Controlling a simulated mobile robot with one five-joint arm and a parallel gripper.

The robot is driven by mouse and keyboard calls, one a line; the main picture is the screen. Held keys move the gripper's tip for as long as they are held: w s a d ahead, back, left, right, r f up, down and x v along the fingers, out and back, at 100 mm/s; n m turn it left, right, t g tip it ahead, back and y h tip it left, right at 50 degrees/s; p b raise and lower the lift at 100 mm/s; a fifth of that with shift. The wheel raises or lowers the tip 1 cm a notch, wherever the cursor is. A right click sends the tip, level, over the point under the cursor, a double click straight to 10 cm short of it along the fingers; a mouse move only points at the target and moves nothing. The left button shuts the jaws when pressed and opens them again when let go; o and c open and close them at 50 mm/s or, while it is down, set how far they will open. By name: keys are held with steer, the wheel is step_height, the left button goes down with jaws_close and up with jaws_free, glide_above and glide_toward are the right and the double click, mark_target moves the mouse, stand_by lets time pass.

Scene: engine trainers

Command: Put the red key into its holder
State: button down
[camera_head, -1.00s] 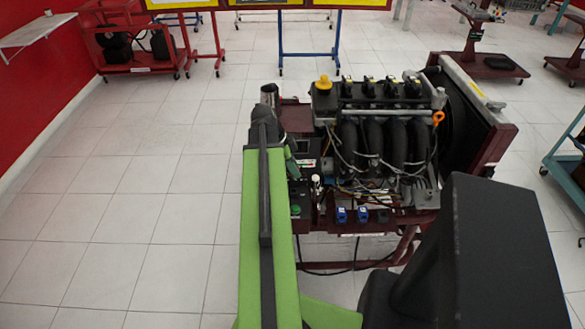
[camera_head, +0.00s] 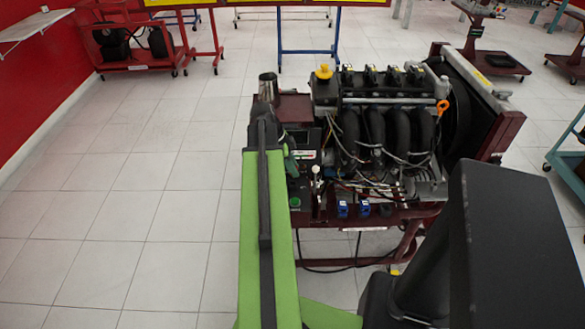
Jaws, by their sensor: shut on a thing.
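My green arm reaches forward over the left side of the engine trainer. My gripper (camera_head: 290,158) shows only as a dark green part past the arm's dark end; its fingertips are hidden by the arm. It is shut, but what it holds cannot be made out. It appears beside the left part of the engine stand's panel; I cannot tell whether it touches. The red key and its holder cannot be made out. The panel (camera_head: 302,212) carries a green button (camera_head: 295,203) and blue switches (camera_head: 342,209).
The engine (camera_head: 385,125) stands on a dark red stand (camera_head: 400,216), with a yellow cap (camera_head: 323,72) and a metal cylinder (camera_head: 267,86) at its left. Tiled floor on the left is clear. A red trainer (camera_head: 130,48) stands far left, a teal cart (camera_head: 568,150) at right.

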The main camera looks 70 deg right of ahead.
steer(key=shift+f, duration=0.1)
steer(key=shift+f+b, duration=0.25)
steer(key=shift+b, duration=0.15)
steer(key=shift+f, duration=0.1)
steer(key=shift+w+f+b, duration=0.1)
steer(key=shift+f+b, duration=1)
steer(key=shift+b, duration=0.1)
steer(key=shift+f, duration=0.1)
steer(key=shift+f+b, duration=0.65)
steer(key=shift+b, duration=0.1)
steer(key=c, duration=0.8)
jaws_free()
